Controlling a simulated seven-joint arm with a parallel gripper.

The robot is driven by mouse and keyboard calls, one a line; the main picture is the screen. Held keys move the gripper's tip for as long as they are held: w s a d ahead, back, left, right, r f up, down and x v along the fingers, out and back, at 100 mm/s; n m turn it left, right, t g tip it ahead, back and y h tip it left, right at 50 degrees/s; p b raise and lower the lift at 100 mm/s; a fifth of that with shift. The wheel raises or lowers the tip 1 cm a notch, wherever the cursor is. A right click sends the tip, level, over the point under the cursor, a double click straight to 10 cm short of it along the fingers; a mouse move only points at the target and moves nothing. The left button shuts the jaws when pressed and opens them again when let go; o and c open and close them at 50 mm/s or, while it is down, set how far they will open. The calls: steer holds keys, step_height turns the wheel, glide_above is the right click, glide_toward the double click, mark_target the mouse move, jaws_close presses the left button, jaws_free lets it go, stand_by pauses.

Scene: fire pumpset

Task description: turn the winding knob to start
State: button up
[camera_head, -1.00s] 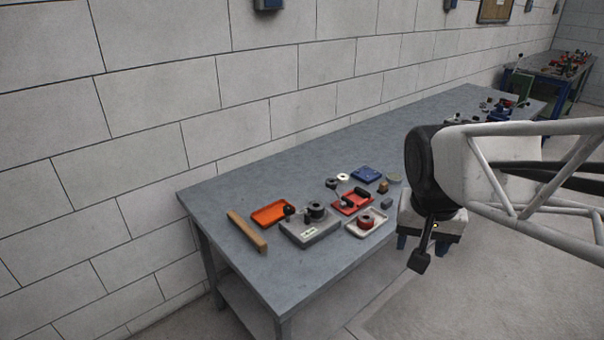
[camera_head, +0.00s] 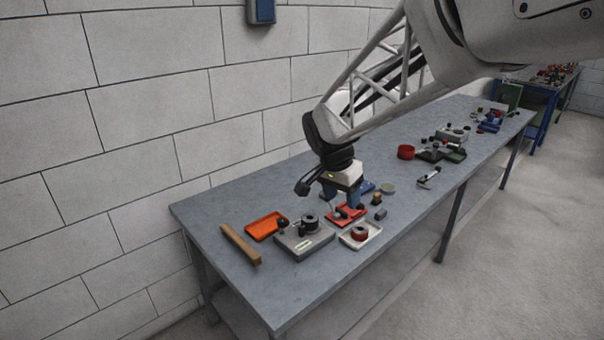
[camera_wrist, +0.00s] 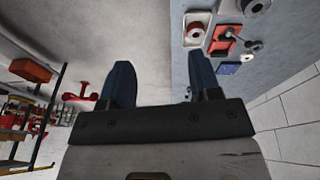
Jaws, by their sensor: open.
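A grey box (camera_head: 304,242) with a white label sits near the table's front left end. A round black knob (camera_head: 310,222) stands on its top, and a smaller black ball knob (camera_head: 283,224) is at its left edge. I cannot tell which one is the winding knob. My gripper (camera_head: 341,202) is open and empty. It hangs near the red tray, to the right of and behind the grey box, apart from both knobs. In the wrist view my two blue fingers (camera_wrist: 160,78) are spread with nothing between them.
An orange tray (camera_head: 264,227) and a wooden bar (camera_head: 240,244) lie left of the box. A red tray (camera_head: 348,215) and a white tray with a red spool (camera_head: 360,233) lie right. More parts, including a red cylinder (camera_head: 406,152), stand farther along the table.

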steer(key=w+a+f+m+h, duration=0.1)
steer(key=w+a+f+m, duration=0.2)
steer(key=w+a+f, duration=0.5)
steer(key=m+h, duration=0.1)
steer(key=m, duration=0.2)
glide_toward(280, 220)
steer(key=shift+d+f, duration=0.25)
steer(key=shift+f, duration=0.4)
steer(key=shift+f, duration=0.1)
steer(key=shift+x, duration=3.8)
steer(key=shift+w, duration=0.15)
steer(key=c, duration=0.9)
